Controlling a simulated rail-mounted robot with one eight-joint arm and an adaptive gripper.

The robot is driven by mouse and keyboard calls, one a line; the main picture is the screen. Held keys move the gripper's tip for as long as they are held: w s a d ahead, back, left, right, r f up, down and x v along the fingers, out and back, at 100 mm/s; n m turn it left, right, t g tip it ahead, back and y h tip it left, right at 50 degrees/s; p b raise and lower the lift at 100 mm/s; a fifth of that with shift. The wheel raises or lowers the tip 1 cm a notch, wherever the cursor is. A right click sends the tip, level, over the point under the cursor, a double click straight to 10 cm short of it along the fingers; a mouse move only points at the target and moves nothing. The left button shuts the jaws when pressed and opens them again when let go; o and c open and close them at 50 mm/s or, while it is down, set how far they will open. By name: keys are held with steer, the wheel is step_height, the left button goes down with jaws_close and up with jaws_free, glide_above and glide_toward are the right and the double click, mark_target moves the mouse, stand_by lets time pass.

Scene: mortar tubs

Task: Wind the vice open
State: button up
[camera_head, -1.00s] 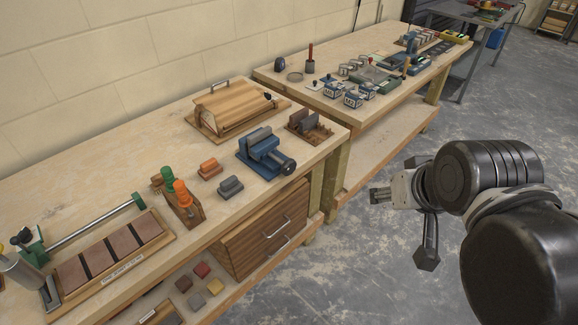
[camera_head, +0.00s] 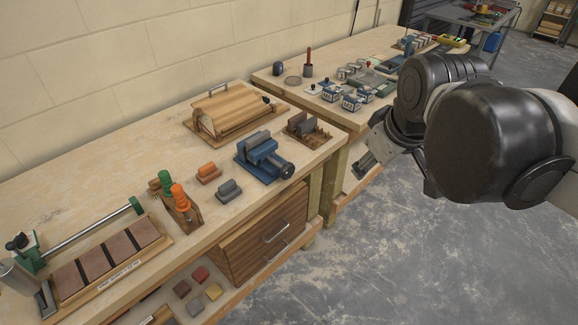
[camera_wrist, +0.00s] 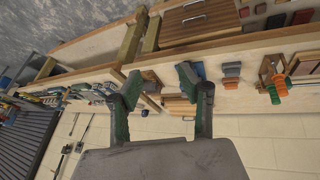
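The blue vice (camera_head: 262,157) stands on the near wooden bench close to its front edge, with grey jaws and a dark round handle end (camera_head: 287,169) facing the aisle. In the wrist view a small part of the blue vice (camera_wrist: 199,71) shows behind a finger; most of it is hidden. My gripper (camera_head: 364,169) hangs over the aisle to the right of the vice, apart from it. In the wrist view my gripper (camera_wrist: 157,82) has its two fingers wide apart with nothing between them.
A wooden block rack (camera_head: 306,131) stands right of the vice, a grey block (camera_head: 229,190) and orange block (camera_head: 208,173) left of it. A wooden roll-top box (camera_head: 228,112) is behind. A drawer unit (camera_head: 262,235) sits below. The aisle floor (camera_head: 380,260) is clear.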

steer(key=w+a+n+g, duration=0.2)
steer(key=w+a+n, duration=0.2)
steer(key=w+n, duration=0.3)
steer(key=n+g+b, duration=0.2)
steer(key=n+g, duration=0.1)
steer(key=n, duration=1.1)
glide_toward(288, 164)
steer(key=shift+m, duration=0.3)
steer(key=f, duration=1.1)
steer(key=shift+w+a+f, duration=0.1)
steer(key=shift+w+f, duration=0.15)
steer(key=shift+f, duration=0.05)
jaws_close()
